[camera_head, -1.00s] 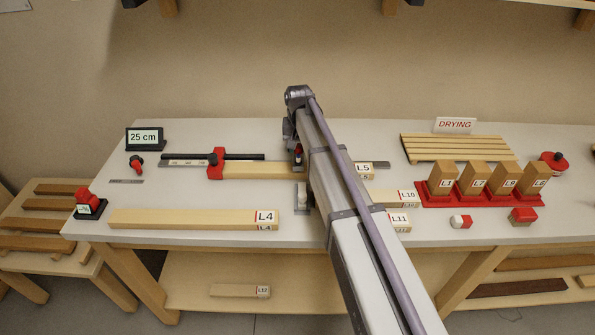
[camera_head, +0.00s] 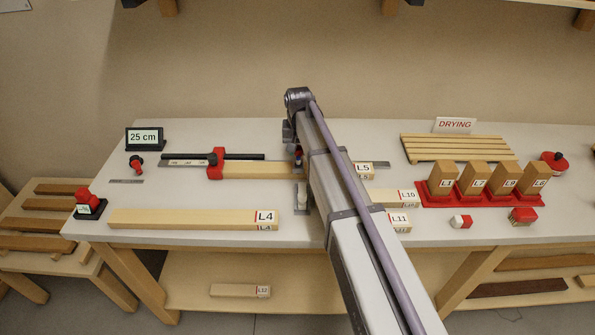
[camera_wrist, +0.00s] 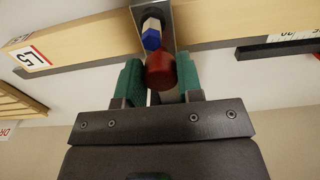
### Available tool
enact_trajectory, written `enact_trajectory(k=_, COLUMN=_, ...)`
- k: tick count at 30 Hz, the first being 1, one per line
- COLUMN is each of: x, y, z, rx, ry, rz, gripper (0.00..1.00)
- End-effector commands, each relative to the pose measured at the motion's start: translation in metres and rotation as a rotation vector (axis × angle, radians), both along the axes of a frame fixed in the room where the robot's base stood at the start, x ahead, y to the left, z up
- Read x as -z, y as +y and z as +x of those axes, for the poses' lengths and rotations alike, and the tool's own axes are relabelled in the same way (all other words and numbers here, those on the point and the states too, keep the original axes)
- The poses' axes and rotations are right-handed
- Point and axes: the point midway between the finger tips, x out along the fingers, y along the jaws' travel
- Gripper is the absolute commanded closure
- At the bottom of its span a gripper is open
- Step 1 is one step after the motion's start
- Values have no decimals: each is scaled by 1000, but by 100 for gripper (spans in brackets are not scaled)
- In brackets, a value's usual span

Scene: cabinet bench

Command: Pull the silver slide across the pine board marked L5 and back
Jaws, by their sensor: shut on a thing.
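The pine board marked L5 (camera_head: 250,170) lies across the back middle of the bench, its label at the right end; it also shows in the wrist view (camera_wrist: 85,38). A silver plate (camera_wrist: 180,30) of the slide lies across the board, with a blue nut and a dark red knob (camera_wrist: 160,70). My gripper (camera_wrist: 160,78) is shut on the red knob between its green pads. In the head view my arm hides most of the slide and the board's middle; a silver part (camera_head: 301,194) shows in front of the board.
A red stop (camera_head: 215,163) and dark rail sit at the board's left part. Board L4 (camera_head: 190,218) lies in front left; boards L10 (camera_head: 390,197) and L11 (camera_head: 398,222) lie front right. A red rack (camera_head: 470,201) with upright blocks stands right. A display (camera_head: 145,138) reads 25 cm.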

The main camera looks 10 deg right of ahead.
Motion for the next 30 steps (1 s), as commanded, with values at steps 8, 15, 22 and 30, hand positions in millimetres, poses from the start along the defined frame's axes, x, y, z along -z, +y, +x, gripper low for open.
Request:
enact_trajectory(k=8, x=0, y=-4, z=20, rx=0, ry=-2, rz=0, gripper=80)
enact_trajectory(k=15, x=0, y=-7, z=35, rx=-1, ry=-2, rz=1, gripper=80)
enact_trajectory(k=22, x=0, y=-10, z=50, rx=0, ry=-2, rz=1, gripper=80)
enact_trajectory(k=30, x=0, y=-14, z=67, rx=0, ry=-2, rz=1, gripper=80)
